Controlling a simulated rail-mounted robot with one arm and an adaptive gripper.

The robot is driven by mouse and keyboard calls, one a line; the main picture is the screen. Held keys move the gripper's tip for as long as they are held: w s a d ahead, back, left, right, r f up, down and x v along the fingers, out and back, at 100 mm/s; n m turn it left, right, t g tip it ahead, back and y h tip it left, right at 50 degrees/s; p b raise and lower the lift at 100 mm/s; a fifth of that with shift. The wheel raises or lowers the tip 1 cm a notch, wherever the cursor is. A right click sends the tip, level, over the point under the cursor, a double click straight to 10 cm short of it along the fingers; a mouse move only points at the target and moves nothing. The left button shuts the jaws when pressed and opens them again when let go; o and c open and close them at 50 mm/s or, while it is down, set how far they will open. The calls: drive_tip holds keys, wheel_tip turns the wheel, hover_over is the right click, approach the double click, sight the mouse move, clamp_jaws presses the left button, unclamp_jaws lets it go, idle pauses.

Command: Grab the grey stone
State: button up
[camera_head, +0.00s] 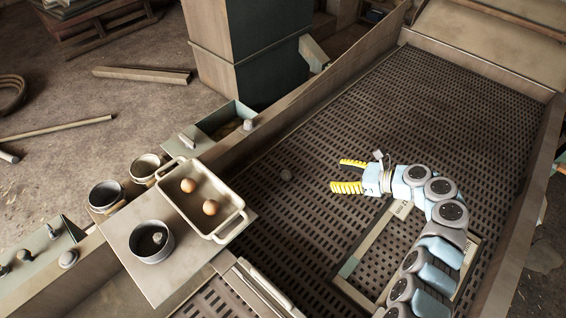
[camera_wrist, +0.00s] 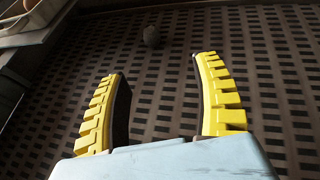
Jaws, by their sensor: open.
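The grey stone (camera_head: 286,174) lies on the dark perforated belt, left of my gripper in the head view. In the wrist view the grey stone (camera_wrist: 151,36) is at the top, ahead of the fingertips and roughly between their lines. My gripper (camera_head: 341,175) has yellow ridged fingers that are spread apart with nothing between them. It also shows in the wrist view (camera_wrist: 158,66). A clear gap separates the fingertips from the stone. Another small greyish lump (camera_head: 158,238) sits inside a dark round pot.
A cream tray (camera_head: 231,226) with two brown eggs (camera_head: 188,185) stands on a side shelf. The dark pot (camera_head: 150,256) is beside it. A raised rail (camera_head: 270,120) borders the belt's left. The belt (camera_head: 440,95) behind my gripper is clear.

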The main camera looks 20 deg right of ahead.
drive_tip(key=shift+w+a+f+y, duration=0.1)
drive_tip(key=shift+w+a+y, duration=0.15)
drive_tip(key=shift+a, duration=0.25)
approach(286, 175)
drive_tip(key=w+f, duration=0.1)
drive_tip(key=w+a, duration=0.1)
drive_tip(key=w, duration=0.1)
drive_tip(key=w+a+f, duration=0.1)
drive_tip(key=shift+w+a+f, duration=0.25)
drive_tip(key=shift+w+f, duration=0.1)
drive_tip(key=shift+s+x, duration=0.25)
drive_tip(key=shift+x, duration=2.3)
drive_tip(key=shift+a+f, duration=0.15)
drive_tip(key=shift+f, duration=0.05)
clamp_jaws()
